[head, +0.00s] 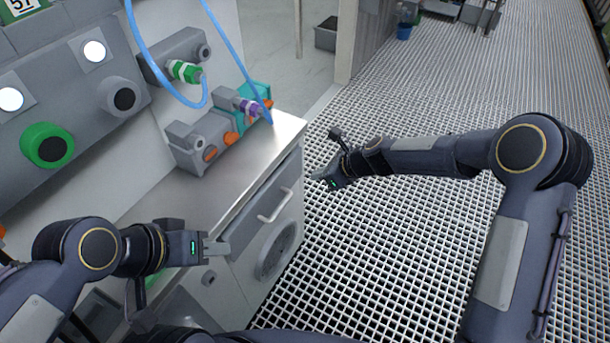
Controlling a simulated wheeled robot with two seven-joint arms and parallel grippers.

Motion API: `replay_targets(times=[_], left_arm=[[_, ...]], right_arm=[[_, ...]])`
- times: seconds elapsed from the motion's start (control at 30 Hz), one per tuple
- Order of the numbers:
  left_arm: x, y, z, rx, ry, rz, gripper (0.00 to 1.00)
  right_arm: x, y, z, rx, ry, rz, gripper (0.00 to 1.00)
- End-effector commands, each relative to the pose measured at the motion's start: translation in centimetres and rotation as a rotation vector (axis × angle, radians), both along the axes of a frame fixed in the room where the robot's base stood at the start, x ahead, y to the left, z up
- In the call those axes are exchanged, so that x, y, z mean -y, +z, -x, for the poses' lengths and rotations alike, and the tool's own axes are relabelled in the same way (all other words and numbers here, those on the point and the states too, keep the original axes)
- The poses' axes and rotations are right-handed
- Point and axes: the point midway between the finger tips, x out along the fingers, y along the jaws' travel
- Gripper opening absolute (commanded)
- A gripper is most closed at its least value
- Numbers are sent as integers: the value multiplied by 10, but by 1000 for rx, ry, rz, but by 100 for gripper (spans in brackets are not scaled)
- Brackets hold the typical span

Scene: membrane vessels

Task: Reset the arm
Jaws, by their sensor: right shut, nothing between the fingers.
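My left gripper (217,249) is in front of the metal counter at the lower left, its fingertips pointing right near the counter's front edge. I cannot tell whether its fingers are apart, and no object shows in it. My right gripper (322,175) is shut and empty. It is held over the grating floor, to the right of the counter, pointing left. My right arm reaches in from the right side, bent at the elbow.
A metal counter (256,150) carries a grey block with orange and purple fittings (205,142). Blue hoses (226,42) hang above it. A wall panel with a green knob (47,145) is at left. The cabinet has a handle (275,206). Grating floor (420,240) is open at right.

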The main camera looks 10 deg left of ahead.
Motion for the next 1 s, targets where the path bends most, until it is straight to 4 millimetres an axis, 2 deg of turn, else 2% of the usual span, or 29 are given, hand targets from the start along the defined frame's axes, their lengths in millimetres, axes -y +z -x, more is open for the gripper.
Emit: replay_targets(times=[0.1, 0.23, 0.57, 0.67, 0.77, 0.87, 1.0], left_arm=[[0, 3, 0, 0, 0, 0, 36], [0, 5, 0, 0, 0, 0, 36], [0, 5, 0, 0, 0, 0, 36], [0, 8, 0, 0, 0, 0, 36], [0, 15, 0, 0, 0, 0, 36], [0, 25, 0, 0, 0, 0, 36], [0, 40, 0, 0, 0, 0, 36]], right_arm=[[18, 18, 6, 0, -2, 1, 0], [30, 31, 11, -1, -1, 2, 0], [38, 37, 15, -4, 0, 2, 0], [43, 47, 17, 21, 18, 13, 0], [61, 78, 26, 110, 90, 52, 0], [93, 124, 48, 259, 221, 132, 0], [142, 183, 97, 489, 451, 287, 0]])
